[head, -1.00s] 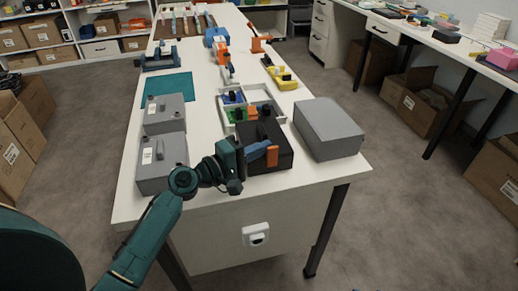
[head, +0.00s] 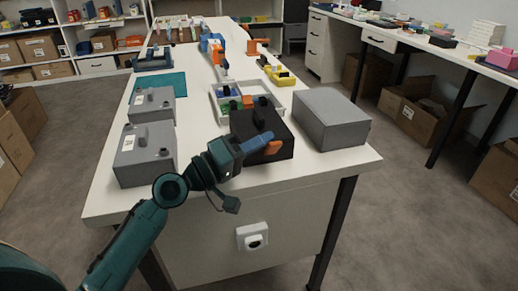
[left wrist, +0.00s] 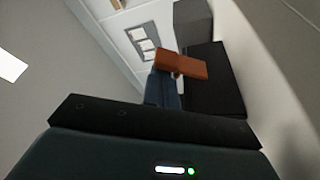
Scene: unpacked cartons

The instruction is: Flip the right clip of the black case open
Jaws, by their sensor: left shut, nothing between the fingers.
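The black case (head: 240,121), with a dark handle on top, lies near the front edge of the white table. An orange clip (head: 274,148) shows at its front right; the left clip cannot be made out. My left gripper (head: 268,136) is shut and empty. Its blue fingers lie at the case's front, with the tips right beside the orange clip; contact cannot be told. In the left wrist view the blue fingers end under the orange clip (left wrist: 182,65), with the black case (left wrist: 218,85) to the right. My right gripper is not in view.
Two grey boxes (head: 130,170) (head: 160,103) stand left of the case, and a larger grey box (head: 330,115) stands close on its right. A sectioned tray (head: 285,98) lies just behind it. The front strip of table is bare.

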